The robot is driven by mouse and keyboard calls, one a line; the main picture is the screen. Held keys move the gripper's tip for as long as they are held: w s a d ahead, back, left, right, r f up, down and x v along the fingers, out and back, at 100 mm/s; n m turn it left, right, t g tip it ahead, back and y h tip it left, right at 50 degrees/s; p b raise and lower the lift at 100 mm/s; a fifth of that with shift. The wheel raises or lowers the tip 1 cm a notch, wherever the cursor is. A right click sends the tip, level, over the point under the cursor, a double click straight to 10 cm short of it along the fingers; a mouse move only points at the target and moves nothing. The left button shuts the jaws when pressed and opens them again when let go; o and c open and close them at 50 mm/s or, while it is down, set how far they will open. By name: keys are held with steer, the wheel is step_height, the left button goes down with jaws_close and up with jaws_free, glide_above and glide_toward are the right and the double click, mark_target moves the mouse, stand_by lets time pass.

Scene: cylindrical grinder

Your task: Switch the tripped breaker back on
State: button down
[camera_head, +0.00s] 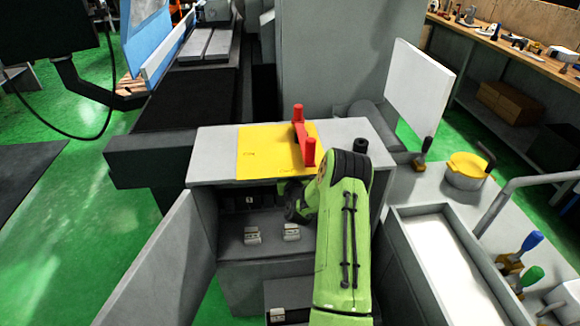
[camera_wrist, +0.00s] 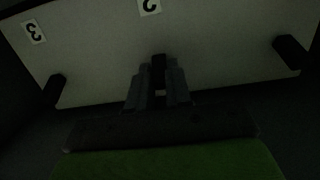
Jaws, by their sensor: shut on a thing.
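The grey cabinet (camera_head: 218,158) stands open in the head view, and my green arm reaches into its dark interior. In the wrist view, a pale breaker panel (camera_wrist: 100,60) carries upside-down labels "3" and "2". Three black levers show there: one at left (camera_wrist: 55,89), one at right (camera_wrist: 289,52), and the middle lever (camera_wrist: 158,64) below label "2". My gripper (camera_wrist: 158,88) is shut on the middle lever. In the head view my gripper (camera_head: 296,204) is partly hidden by my arm and the cabinet top. The wrist view is too dark to tell the lever positions.
The open cabinet door (camera_head: 165,265) stands left of my arm. A yellow plate (camera_head: 262,150) and a red handle (camera_head: 302,135) are on the cabinet top. Small grey blocks (camera_head: 252,236) sit inside below. A bench with tools (camera_head: 530,245) is at right.

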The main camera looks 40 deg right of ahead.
steer(key=shift+r, duration=0.1)
steer(key=c, duration=1)
jaws_free()
steer(key=shift+c, duration=0.2)
steer(key=b+v, duration=1.3)
steer(key=v, duration=0.2)
steer(key=shift+s+a, duration=0.2)
steer(key=shift+a, duration=0.1)
